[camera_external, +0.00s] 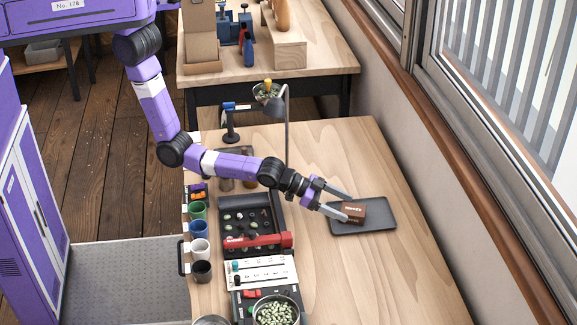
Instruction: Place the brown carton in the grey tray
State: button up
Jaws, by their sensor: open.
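The brown carton (354,211) lies in the grey tray (375,224), toward the tray's left part. The tray is a flat dark rectangle on the right side of the wooden table. My gripper (349,208) reaches in from the left with its two fingers spread. One finger is on the far side of the carton and the other is on its near left side. The fingers are open, and I cannot tell whether either one touches the carton.
Left of the gripper is a dark sorting case (240,222) with a red tool (257,241). Several mugs (199,229) line the left edge. A bowl of green beans (276,311) stands in front. A lamp (286,130) stands behind my arm. The table's front right is clear.

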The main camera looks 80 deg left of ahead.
jog(key=v, duration=0.8)
jog(key=shift+r, duration=0.1)
jog(key=shift+s, duration=0.2)
jog(key=s+a+r+n+t+h, duration=0.1)
jog(key=s+r+h, duration=0.15)
jog(key=s, duration=0.45)
jog(key=s+a+r+n+t+h, duration=0.1)
jog(key=s+r+h, duration=0.1)
jog(key=s+r, duration=0.35)
jog(key=s+a+r+n+y, duration=0.2)
jog(key=s+a+y, duration=0.8)
jog(key=s+a, duration=1.3)
jog(key=a, duration=0.3)
jog(key=shift+n, duration=0.3)
jog(key=shift+a+r, duration=0.1)
jog(key=shift+a, duration=0.05)
